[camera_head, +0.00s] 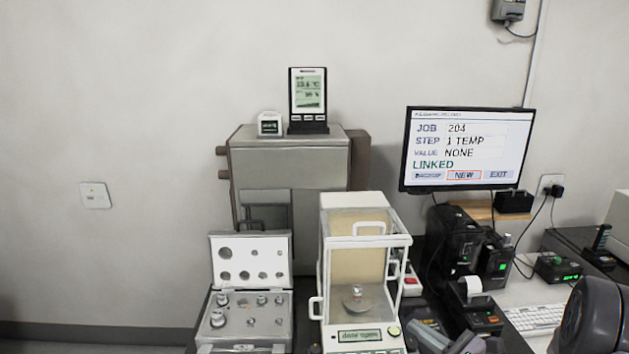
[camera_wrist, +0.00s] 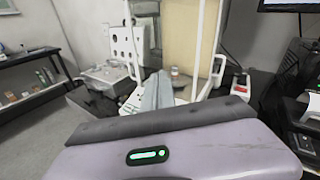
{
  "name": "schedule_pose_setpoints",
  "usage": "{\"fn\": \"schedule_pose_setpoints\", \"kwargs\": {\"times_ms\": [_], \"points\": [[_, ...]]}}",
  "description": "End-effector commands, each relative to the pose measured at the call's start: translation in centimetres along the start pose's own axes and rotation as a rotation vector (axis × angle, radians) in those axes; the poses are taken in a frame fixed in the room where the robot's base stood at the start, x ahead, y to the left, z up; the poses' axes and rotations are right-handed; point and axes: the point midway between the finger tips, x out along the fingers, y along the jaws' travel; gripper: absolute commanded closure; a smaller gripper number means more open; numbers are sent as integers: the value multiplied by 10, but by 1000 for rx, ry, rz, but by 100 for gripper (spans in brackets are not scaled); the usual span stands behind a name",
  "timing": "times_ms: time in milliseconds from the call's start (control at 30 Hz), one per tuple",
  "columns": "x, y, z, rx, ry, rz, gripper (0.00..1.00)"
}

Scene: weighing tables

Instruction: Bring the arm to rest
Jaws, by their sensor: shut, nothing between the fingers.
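In the wrist view my gripper (camera_wrist: 158,88) shows beyond its pale purple housing with a green light. Its grey fingers are together, with nothing between them. They point toward the balance, apart from it as far as I can tell. In the head view part of my arm shows dark at the lower right corner.
The glass-sided balance (camera_head: 366,226) reads "door open" and has a small weight on its pan. An open weight case (camera_head: 249,254) stands left of it. The monitor (camera_head: 467,148) shows job 204. A printer (camera_head: 474,308) and keyboard (camera_head: 536,317) are at right.

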Motion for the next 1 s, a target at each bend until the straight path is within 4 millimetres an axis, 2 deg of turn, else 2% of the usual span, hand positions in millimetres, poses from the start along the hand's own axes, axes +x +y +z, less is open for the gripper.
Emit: {"fn": "schedule_pose_setpoints", "kwargs": {"times_ms": [33, 167, 267, 300, 367, 400, 500, 600, 700, 800, 1000], "points": [[6, 13, 17, -40, 5, 57, 100], [15, 69, 63, -179, 43, 265, 100], [10, 131, 102, -357, 99, 480, 100], [0, 163, 118, -464, 134, 587, 100], [-23, 208, 136, -659, 200, 743, 100], [-43, 233, 142, -805, 250, 838, 100], [-95, 266, 149, -1187, 379, 996, 100], [-134, 270, 153, -1526, 486, 1047, 100], [-155, 263, 159, -1760, 557, 1034, 100], [-164, 257, 163, -1874, 591, 1016, 100], [-166, 255, 164, -1897, 602, 1012, 100]]}}
